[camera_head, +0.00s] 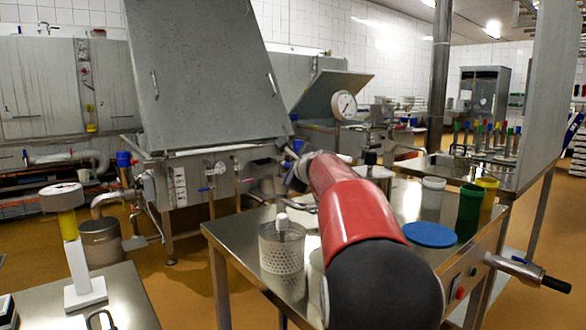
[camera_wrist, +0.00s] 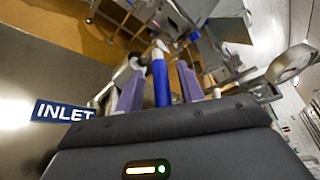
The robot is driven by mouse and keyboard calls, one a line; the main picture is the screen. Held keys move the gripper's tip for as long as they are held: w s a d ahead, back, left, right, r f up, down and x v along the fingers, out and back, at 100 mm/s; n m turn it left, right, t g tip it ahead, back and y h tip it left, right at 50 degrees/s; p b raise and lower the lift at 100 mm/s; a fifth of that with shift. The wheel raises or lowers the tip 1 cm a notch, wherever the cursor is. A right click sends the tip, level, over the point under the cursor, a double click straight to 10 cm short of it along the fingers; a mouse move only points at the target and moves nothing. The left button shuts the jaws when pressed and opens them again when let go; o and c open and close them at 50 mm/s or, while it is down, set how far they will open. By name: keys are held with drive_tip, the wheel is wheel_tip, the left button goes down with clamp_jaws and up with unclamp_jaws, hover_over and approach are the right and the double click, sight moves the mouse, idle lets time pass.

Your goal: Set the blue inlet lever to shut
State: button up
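In the wrist view the blue inlet lever (camera_wrist: 161,82) stands between the two purple-grey fingers of my gripper (camera_wrist: 160,88). The gripper is open, with a finger on each side of the lever and narrow gaps showing; I cannot tell whether either finger touches it. A blue INLET sign (camera_wrist: 63,112) with white letters is on the metal surface to the left. In the head view my gripper (camera_head: 291,155) is at the right side of the large steel vat, partly behind my red arm. The inlet lever cannot be made out clearly there.
A steel table (camera_head: 240,238) in front of the vat (camera_head: 205,75) carries a perforated mould (camera_head: 282,248), a blue lid (camera_head: 430,235) and green (camera_head: 469,208) and yellow (camera_head: 488,190) cups. My arm reaches over this table. A side table (camera_head: 125,300) stands at lower left. Floor shows between the tables.

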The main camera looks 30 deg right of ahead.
drive_tip(key=shift+s+r, duration=0.1)
drive_tip(key=b+v, duration=0.1)
drive_tip(key=v, duration=0.6)
drive_tip(key=shift+s, duration=0.3)
drive_tip(key=shift+a, duration=0.1)
